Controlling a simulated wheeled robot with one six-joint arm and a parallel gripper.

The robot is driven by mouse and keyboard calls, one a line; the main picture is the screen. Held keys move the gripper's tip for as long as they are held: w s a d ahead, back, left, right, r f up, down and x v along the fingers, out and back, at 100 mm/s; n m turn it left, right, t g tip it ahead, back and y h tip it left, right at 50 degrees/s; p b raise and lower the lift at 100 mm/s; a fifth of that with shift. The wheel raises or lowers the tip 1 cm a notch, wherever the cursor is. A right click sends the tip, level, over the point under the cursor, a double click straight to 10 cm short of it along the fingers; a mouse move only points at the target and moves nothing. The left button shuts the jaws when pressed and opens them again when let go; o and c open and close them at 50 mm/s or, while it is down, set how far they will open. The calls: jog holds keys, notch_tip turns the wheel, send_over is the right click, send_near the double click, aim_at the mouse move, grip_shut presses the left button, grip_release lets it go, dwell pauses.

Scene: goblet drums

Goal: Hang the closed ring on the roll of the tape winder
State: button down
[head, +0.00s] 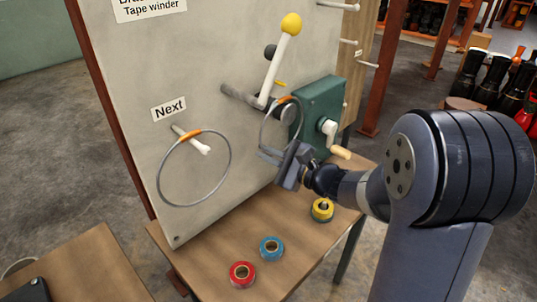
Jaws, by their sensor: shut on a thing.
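My gripper (272,157) is shut on a thin grey ring (263,128) with an orange band at its top. The ring stands roughly upright above the gripper, held near its lower part. The tape winder on the board has a green housing (318,112) and a white lever with a yellow ball (290,24). A dark grey round part (289,114), perhaps the roll, shows beside the housing. The ring overlaps it in the picture; I cannot tell whether the ring is around it or in front. A second, larger ring (161,178) with an orange band hangs on a white peg marked "Next".
A wooden bench (215,262) below the board holds a red tape roll (242,274), a blue one (271,248) and a yellow one (322,210). A white crank (329,130) with a wooden handle juts from the housing close to my gripper. More pegs show at upper right.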

dwell(0.4)
jog(key=c, duration=1.5)
grip_release()
jog(key=shift+s+d, duration=0.1)
jog(key=b+v, duration=0.1)
jog(key=v, duration=0.9)
jog(key=shift+s+d, duration=0.2)
